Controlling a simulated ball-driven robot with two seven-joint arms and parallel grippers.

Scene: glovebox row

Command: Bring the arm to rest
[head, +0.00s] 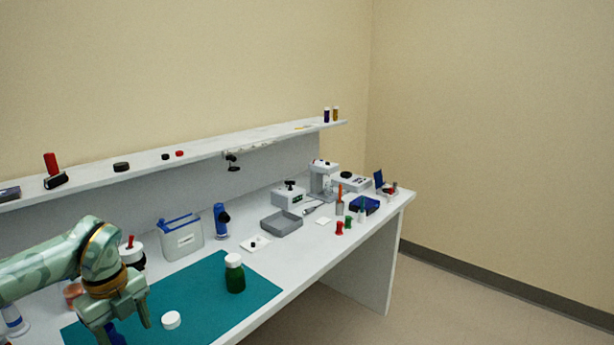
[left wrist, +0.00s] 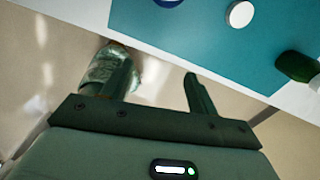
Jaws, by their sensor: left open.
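My left arm comes in from the left in the head view, bent, with its gripper (head: 124,318) pointing down near the front left of the teal mat (head: 258,290). The gripper is open and nothing shows between its fingers. In the left wrist view the open fingers (left wrist: 156,66) appear against the bench's front edge and the floor, with the mat (left wrist: 215,50) beyond.
A white round cap (head: 171,320) and a green bottle with white lid (head: 235,274) are on the mat near my left gripper. A blue item (head: 115,335) is partly hidden behind it. Tubs (head: 181,238) and small instruments line the bench (head: 330,238); a shelf (head: 215,155) runs behind.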

